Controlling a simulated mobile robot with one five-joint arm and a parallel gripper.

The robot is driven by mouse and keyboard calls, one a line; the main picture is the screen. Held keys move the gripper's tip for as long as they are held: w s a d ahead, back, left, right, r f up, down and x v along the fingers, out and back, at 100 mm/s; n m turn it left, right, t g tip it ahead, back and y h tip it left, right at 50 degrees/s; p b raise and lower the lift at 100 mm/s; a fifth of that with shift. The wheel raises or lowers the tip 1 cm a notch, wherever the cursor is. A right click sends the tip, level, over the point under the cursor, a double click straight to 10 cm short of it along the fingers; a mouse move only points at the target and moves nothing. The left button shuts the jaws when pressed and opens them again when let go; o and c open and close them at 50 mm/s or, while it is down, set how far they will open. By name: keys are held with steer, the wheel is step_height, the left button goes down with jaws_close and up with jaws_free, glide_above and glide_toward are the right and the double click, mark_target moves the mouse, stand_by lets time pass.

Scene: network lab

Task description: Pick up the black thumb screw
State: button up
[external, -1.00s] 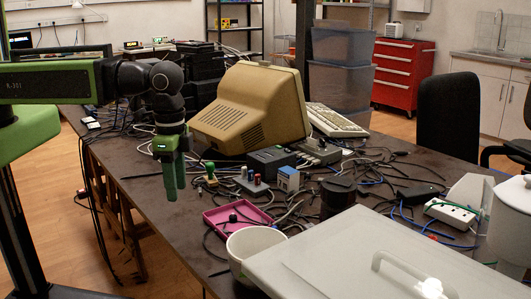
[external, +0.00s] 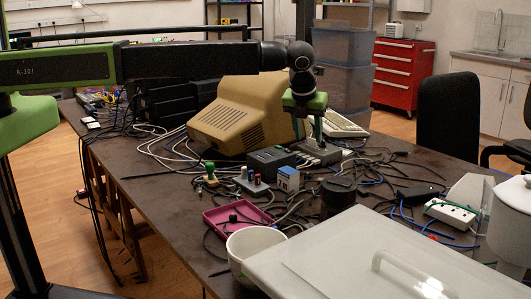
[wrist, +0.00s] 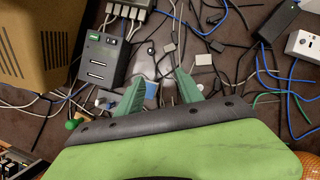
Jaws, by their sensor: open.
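A small black knob-like piece (external: 233,217), which looks like the black thumb screw, sits in the magenta tray (external: 212,226) near the front edge of the table in the external view. My gripper (external: 318,128) is far from it, above the table's rear middle, just right of the beige monitor (external: 228,112). In the wrist view my gripper (wrist: 160,86) has its two green fingers apart with nothing between them. The tray is not visible in the wrist view. A small dark round piece (wrist: 151,50) lies among cables there; I cannot tell what it is.
A dark device box (external: 270,160), a green-handled stamp (external: 210,172) and a dark jar (external: 338,194) stand on the table. A white bowl (external: 254,243) is beside the tray, and a large pale lidded box (external: 350,255) fills the front right. Cables cover much of the table.

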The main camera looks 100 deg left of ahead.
steer(key=s+a, duration=0.1)
steer(key=a, duration=0.1)
steer(key=b, duration=1.1)
glide_above(307, 176)
steer(key=d, duration=0.2)
step_height(307, 176, down, 11)
steer(key=shift+s+d, duration=0.15)
steer(key=shift+f+b, duration=0.2)
steer(key=shift+b, duration=0.15)
steer(key=shift+a+r, duration=0.1)
steer(key=shift+a, duration=0.1)
steer(key=b+x, duration=0.4)
steer(key=x, duration=0.1)
steer(key=shift+s+b, duration=0.15)
steer(key=shift+b, duration=0.2)
steer(key=shift+a, duration=0.1)
steer(key=shift+c, duration=0.2)
jaws_close()
